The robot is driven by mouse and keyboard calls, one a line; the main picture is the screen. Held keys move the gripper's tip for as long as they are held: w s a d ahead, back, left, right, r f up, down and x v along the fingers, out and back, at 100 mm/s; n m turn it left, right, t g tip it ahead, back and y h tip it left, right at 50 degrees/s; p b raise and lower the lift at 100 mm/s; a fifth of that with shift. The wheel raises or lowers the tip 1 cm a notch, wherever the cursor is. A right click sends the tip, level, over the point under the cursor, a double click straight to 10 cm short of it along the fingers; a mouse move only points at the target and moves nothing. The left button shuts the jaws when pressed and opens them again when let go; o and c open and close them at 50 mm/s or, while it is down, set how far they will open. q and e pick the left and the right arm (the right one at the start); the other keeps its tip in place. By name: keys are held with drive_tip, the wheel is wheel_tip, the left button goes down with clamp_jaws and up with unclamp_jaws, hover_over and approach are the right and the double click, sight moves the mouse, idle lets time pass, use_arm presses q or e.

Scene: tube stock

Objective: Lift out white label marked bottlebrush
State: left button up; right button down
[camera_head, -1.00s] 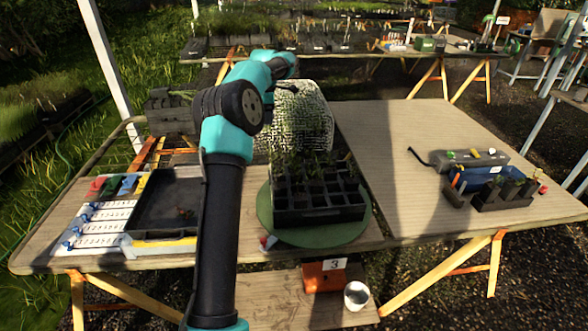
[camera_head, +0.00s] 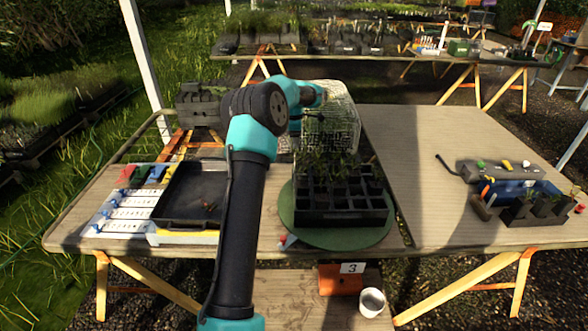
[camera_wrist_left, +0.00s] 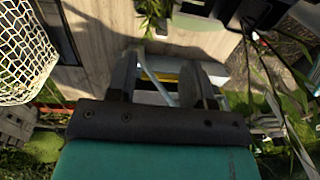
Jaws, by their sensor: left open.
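Several white label strips (camera_head: 133,213) lie in a row at the left of the near table. Their print is too small to read, so I cannot tell which one is marked bottlebrush. A black cell tray (camera_head: 340,215) with seedlings stands on a green round plate (camera_head: 290,228). My left gripper (camera_head: 322,94) is by the white mesh basket (camera_head: 335,125) behind the cell tray; its fingers are hard to make out there. In the left wrist view its two fingers (camera_wrist_left: 160,85) are apart with nothing held between them. My right gripper is not in view.
A blue bin (camera_head: 515,190) with dark pots stands at the right. A white cup (camera_head: 372,302) and a number 3 card (camera_head: 352,268) are on a lower shelf. The table's right middle is clear.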

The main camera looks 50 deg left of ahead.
use_arm(q)
drive_tip(key=shift+f, duration=1.1)
drive_tip(key=shift+f, duration=0.15)
drive_tip(key=f, duration=0.5)
drive_tip(key=shift+s+d, duration=0.1)
drive_tip(key=shift+d, duration=0.15)
drive_tip(key=shift+c, duration=0.5)
clamp_jaws()
